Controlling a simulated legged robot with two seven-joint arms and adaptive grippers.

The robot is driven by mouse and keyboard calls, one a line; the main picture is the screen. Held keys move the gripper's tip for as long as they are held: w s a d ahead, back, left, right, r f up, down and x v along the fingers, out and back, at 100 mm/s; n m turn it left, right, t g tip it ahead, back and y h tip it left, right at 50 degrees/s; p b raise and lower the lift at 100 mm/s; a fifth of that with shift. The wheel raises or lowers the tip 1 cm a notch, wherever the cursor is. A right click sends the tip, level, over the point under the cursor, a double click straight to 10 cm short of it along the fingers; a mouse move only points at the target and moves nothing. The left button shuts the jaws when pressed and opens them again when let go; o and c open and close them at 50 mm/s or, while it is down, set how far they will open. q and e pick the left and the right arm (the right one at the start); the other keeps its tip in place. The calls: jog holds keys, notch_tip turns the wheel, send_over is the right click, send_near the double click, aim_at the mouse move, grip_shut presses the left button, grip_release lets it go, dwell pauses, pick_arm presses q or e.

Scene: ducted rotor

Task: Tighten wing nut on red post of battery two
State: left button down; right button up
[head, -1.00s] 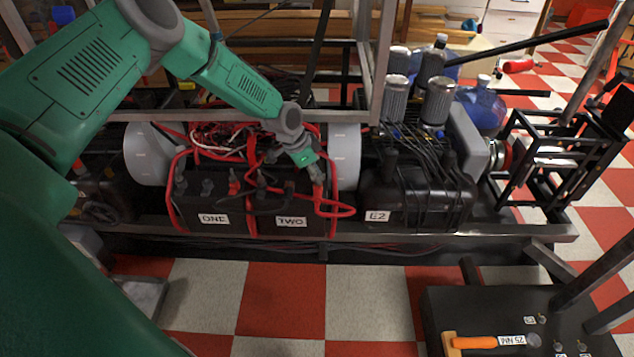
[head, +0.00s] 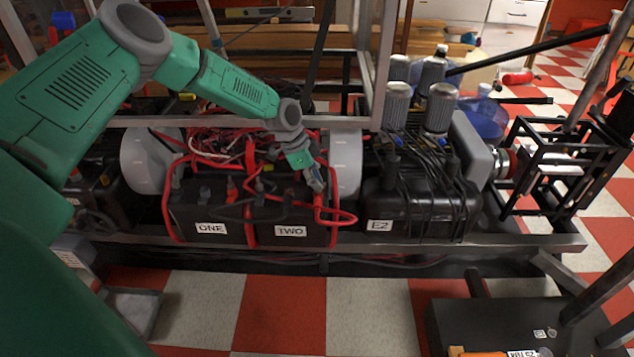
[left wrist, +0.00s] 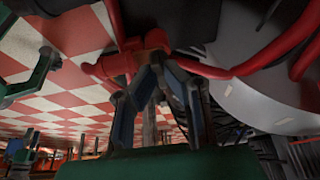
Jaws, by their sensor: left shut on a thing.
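Battery two (head: 275,213) is a black box with a white TWO label, right beside battery one (head: 200,212). My left gripper (head: 317,184) reaches down from the upper left to its right-hand post, where red cables meet. In the left wrist view, the fingers (left wrist: 168,72) are closed in at a red terminal clamp (left wrist: 128,62) on the red post. The wing nut is hidden between the fingertips, so its seating on the post cannot be seen.
Red cables (head: 338,218) loop beside the post. A metal frame bar (head: 230,121) crosses behind the batteries. The black E2 unit (head: 420,208) with several grey cylinders stands to the right. A dark stand (head: 490,325) is at the lower right.

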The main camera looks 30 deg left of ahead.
pick_arm(q)
jog(key=shift+w+a+r, duration=0.2)
jog(key=c, duration=1.7)
grip_release()
jog(key=shift+s+f, duration=0.1)
jog(key=v, duration=1.2)
jog(key=shift+s+f, duration=0.1)
